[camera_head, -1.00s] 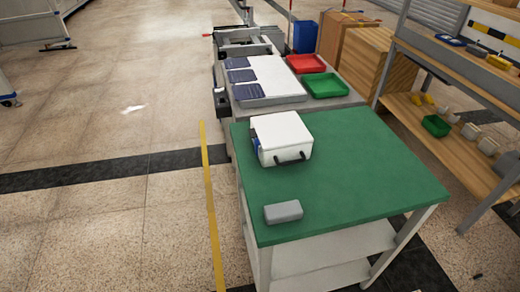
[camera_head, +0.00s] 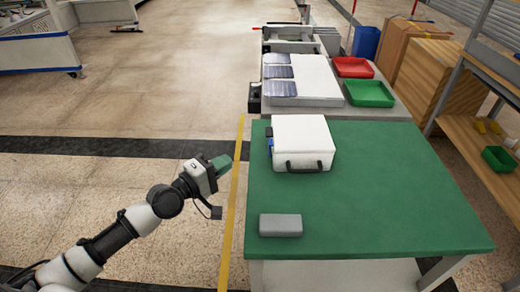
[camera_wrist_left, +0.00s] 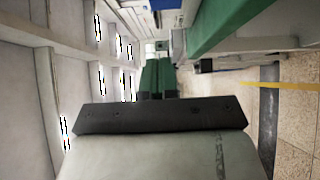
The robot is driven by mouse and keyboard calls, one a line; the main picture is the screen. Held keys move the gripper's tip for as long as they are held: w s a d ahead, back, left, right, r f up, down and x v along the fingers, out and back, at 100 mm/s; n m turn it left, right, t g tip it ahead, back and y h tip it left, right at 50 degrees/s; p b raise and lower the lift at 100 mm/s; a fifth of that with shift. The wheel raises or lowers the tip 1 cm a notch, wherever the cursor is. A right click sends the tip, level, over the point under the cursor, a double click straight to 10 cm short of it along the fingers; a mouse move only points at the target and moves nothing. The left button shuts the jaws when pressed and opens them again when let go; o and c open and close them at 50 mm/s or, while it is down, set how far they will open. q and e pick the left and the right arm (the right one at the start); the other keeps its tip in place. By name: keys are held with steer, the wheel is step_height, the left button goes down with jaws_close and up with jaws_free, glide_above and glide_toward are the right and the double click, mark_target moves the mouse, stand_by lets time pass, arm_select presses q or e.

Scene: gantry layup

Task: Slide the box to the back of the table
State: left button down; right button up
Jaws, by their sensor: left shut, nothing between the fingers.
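A white box (camera_head: 303,138) with a black handle on its near side sits on the green table (camera_head: 370,200), toward the back left. A smaller grey block (camera_head: 281,225) lies near the front left corner of the same table. My left gripper (camera_head: 222,162) is shut and empty, left of the table's left edge and apart from the white box. Its green fingers (camera_wrist_left: 158,80) show close together in the left wrist view, where the green table edge (camera_wrist_left: 228,22) is at the upper right. My right gripper is not in view.
Wooden shelving (camera_head: 480,110) stands at the right. The table's right half is clear. A yellow floor line (camera_head: 233,195) runs along the left.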

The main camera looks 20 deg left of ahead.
mark_target(301, 152)
arm_select(q)
steer(key=x, duration=0.3)
steer(key=d+p+x, duration=0.1)
steer(key=x, duration=0.2)
steer(key=s+p+x, duration=0.1)
steer(key=x, duration=0.2)
steer(key=shift+d, duration=0.4)
steer(key=shift+w+d+f, duration=0.1)
steer(key=shift+d, duration=0.4)
steer(key=shift+d+p, duration=0.2)
steer(key=shift+p, duration=0.2)
steer(key=w+d, duration=0.1)
steer(key=d, duration=0.2)
steer(key=w+d+p, duration=0.1)
steer(key=d, duration=0.2)
steer(key=w+d+p, duration=0.1)
steer(key=d, duration=0.3)
steer(key=shift+d, duration=0.2)
steer(key=shift+a, duration=0.15)
